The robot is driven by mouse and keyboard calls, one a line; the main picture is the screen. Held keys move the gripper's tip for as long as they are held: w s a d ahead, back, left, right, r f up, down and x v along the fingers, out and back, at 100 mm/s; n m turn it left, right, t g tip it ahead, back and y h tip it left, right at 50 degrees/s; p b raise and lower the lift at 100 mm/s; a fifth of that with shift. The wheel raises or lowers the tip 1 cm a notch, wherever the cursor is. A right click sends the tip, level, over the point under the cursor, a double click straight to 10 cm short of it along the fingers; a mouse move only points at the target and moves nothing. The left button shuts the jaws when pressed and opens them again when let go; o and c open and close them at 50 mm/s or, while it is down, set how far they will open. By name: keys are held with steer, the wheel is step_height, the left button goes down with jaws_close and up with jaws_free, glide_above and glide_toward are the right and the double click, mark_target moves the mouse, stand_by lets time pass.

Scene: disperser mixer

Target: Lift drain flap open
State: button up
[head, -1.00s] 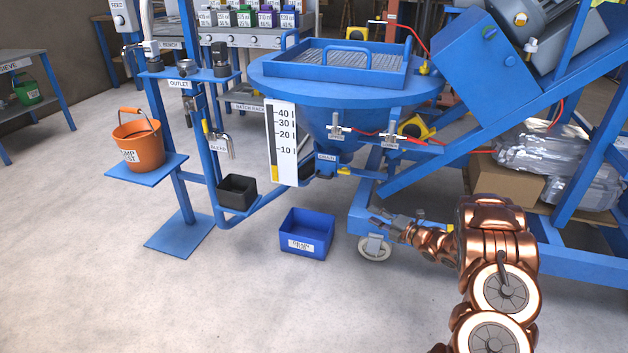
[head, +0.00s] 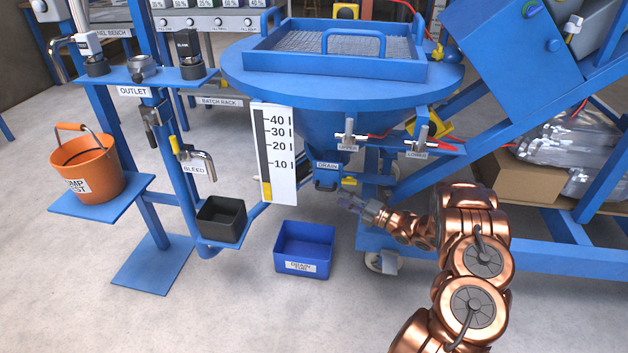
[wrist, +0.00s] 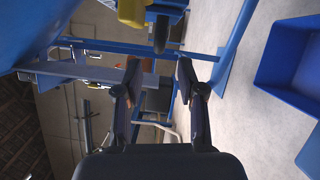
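The drain (head: 327,175) is a blue outlet with a "DRAIN" label under the hopper cone, with a yellow piece (head: 349,183) at its right. The flap itself is too small to make out clearly in the head view. My gripper (head: 346,200) is just right of and slightly below the drain, apart from it. In the wrist view my gripper (wrist: 157,78) has its two fingers spread, with nothing between them. A yellow part (wrist: 132,12) and a dark rounded end (wrist: 161,35) show ahead, near the top of that view.
The blue drain tub (head: 304,250) stands on the floor below the drain. A black box (head: 221,219) and an orange bucket (head: 88,172) sit on blue stands at left. The hopper (head: 330,85) overhangs my gripper. Blue frame bars and a caster are close by at right.

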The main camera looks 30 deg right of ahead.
mark_target(323, 189)
steer(key=b+x, duration=0.1)
steer(key=x, duration=0.7)
steer(key=shift+a+b, duration=0.1)
steer(key=shift+b, duration=0.25)
steer(key=shift+c, duration=0.2)
jaws_close()
steer(key=shift+a, duration=0.15)
